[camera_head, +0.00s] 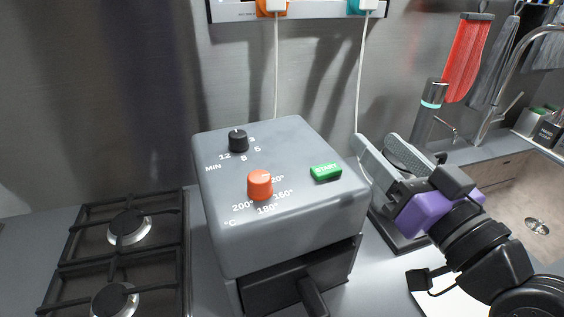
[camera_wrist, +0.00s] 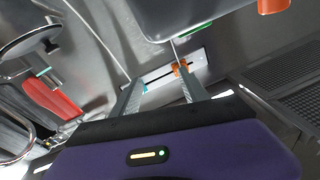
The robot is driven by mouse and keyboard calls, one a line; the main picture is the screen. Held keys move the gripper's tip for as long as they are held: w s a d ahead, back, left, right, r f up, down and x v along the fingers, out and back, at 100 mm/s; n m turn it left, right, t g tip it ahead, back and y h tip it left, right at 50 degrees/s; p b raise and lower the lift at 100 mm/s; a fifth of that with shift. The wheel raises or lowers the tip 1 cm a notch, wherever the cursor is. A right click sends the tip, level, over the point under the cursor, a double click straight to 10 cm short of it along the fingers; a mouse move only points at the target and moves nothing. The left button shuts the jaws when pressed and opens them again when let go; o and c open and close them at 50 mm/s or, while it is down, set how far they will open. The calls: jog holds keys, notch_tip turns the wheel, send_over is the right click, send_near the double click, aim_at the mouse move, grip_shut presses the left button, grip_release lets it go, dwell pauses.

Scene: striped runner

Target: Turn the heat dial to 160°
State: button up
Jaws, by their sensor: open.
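The grey air fryer (camera_head: 225,235) stands on the counter in the head view. Its orange heat dial (camera_head: 260,187) sits on the sloped top, with 160°, 180° and 200° printed around its near side and another label partly hidden behind it. I cannot tell clearly which mark the dial points to. My gripper (camera_head: 376,141) is just right of the fryer, open and empty, apart from the dial. In the wrist view its two fingers (camera_wrist: 160,76) are spread with nothing between them; the fryer (camera_wrist: 190,14) and an orange dial (camera_wrist: 272,5) show at the top edge.
A black minute dial (camera_head: 238,141) and a green START button (camera_head: 326,172) are also on the fryer's top. A gas hob (camera_head: 120,250) lies left. A power strip (camera_head: 320,10) with hanging cords is behind.

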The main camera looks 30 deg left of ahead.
aim_at(264, 179)
jog(key=s+a+n+g, duration=0.1)
jog(key=g, duration=0.1)
jog(key=s+a+r+n+g, duration=0.1)
jog(key=s+a+n+g, duration=0.3)
jog(key=shift+a+r+g, duration=0.1)
jog(key=shift+r+g, duration=0.2)
jog(key=s+n+g, duration=0.1)
jog(key=s+g, duration=0.1)
jog(key=s+n+g+h, duration=0.1)
jog(key=s+n, duration=0.1)
jog(key=s+f+n+g+h+p, duration=0.1)
jog(key=s+n+g, duration=0.1)
jog(key=shift+s+a+g, duration=0.15)
jog(key=shift+a+g, duration=0.1)
jog(key=shift+g, duration=0.05)
jog(key=shift+s+a+f, duration=0.15)
jog(key=shift+s, duration=0.05)
jog(key=p+x, duration=0.1)
jog(key=x, duration=0.6)
jog(key=shift+a+f, duration=0.1)
jog(key=shift+f, duration=0.05)
grip_shut()
